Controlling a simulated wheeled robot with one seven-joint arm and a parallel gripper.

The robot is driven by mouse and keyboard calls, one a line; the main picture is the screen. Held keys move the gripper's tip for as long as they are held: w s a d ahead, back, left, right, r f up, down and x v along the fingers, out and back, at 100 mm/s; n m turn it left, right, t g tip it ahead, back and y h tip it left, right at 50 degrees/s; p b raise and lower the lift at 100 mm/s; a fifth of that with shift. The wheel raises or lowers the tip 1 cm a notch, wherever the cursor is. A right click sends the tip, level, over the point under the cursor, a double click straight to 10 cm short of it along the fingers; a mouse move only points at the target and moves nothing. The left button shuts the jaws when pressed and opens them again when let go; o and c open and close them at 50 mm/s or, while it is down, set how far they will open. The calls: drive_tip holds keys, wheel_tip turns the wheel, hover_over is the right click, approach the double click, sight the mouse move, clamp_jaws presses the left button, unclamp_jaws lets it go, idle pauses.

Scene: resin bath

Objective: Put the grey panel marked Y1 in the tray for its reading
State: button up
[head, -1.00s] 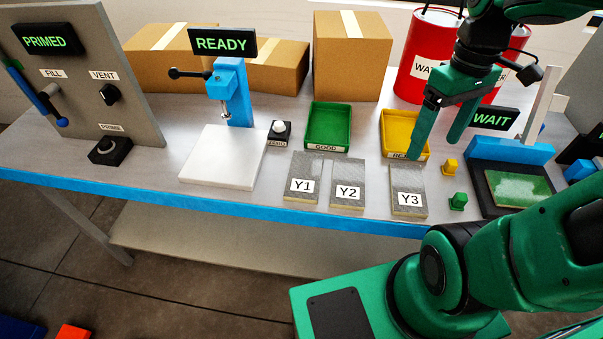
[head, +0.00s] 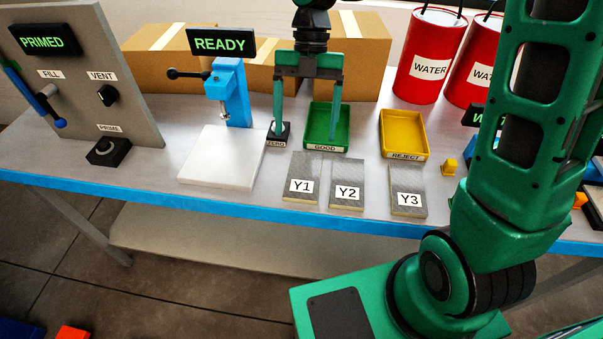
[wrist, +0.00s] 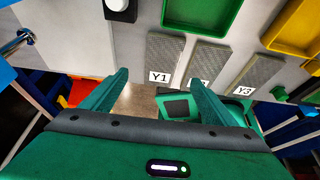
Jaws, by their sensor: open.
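The grey panel marked Y1 (head: 303,176) lies flat on the bench, left of the panels Y2 (head: 347,184) and Y3 (head: 408,190). Y1 also shows in the wrist view (wrist: 165,55), beyond my fingertips. The green tray labelled GOOD (head: 341,126) and the yellow tray labelled REJECT (head: 404,135) stand behind the panels, both empty where I can see. My gripper (head: 306,138) is open and empty, its fingers pointing down over the area of the green tray and the ZERO button, behind Y1 in the head view. The gauge display (head: 223,42) reads READY.
A blue press-like gauge (head: 236,92) with a white plate (head: 222,157) stands left of the panels. The black ZERO block (head: 276,138) is beside the green tray. A yellow block (head: 449,167) lies right of Y3. Cardboard boxes and red WATER drums (head: 428,70) stand at the back.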

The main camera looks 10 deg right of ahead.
sight(304, 173)
drive_tip(key=shift+d+x, duration=0.1)
drive_tip(key=shift+x, duration=2.3)
drive_tip(key=shift+d+x, duration=0.15)
drive_tip(key=shift+x, duration=2.2)
drive_tip(key=shift+s, duration=0.1)
drive_tip(key=c, duration=1.3)
drive_tip(key=shift+r, duration=0.2)
